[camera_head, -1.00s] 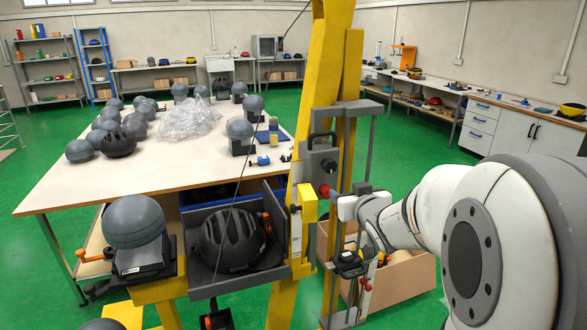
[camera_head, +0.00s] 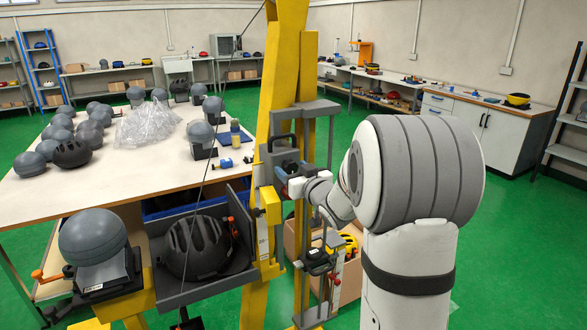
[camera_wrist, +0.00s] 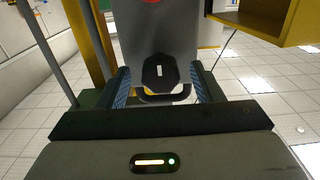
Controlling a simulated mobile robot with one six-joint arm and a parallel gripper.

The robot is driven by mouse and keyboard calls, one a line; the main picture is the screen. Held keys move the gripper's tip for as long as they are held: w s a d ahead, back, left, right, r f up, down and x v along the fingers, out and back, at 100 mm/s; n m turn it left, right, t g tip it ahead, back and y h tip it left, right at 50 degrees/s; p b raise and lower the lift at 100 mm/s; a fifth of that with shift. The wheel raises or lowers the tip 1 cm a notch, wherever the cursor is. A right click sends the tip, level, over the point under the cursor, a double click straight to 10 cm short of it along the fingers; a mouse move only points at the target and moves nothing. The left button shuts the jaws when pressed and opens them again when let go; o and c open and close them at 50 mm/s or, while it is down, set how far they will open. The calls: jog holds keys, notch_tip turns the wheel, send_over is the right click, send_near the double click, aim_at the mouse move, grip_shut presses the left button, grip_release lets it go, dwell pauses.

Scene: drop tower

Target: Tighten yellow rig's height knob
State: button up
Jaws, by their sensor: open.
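The yellow rig (camera_head: 282,90) stands right of the table in the head view, with a grey carriage on its posts. The carriage's black handle (camera_head: 284,143) shows just above my gripper (camera_head: 283,177).
A black helmet (camera_head: 198,247) sits in a grey tray (camera_head: 215,288) left of the rig. A grey headform (camera_head: 92,240) stands farther left. The table (camera_head: 30,208) holds several headforms. A cardboard box (camera_head: 349,275) lies behind my arm. Green floor is free at right.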

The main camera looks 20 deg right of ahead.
jog(key=c, duration=1)
jog(key=shift+f+n+b, duration=0.15)
jog(key=shift+n+b, duration=0.15)
jog(key=shift+b, duration=0.5)
jog(key=n+b, duration=0.2)
jog(key=b, duration=0.1)
jog(key=shift+f, duration=0.15)
jog(key=n+b, duration=0.5)
jog(key=b, duration=0.2)
jog(key=n+b, duration=0.5)
jog(key=shift+n, duration=0.4)
jog(key=shift+a+r+n+b, duration=0.1)
jog(key=shift+r+n+b, duration=0.1)
jog(key=shift+n+b, duration=0.8)
jog(key=shift+r+n+b, duration=0.15)
jog(key=shift+n+b, duration=0.45)
jog(key=shift+n, duration=0.7)
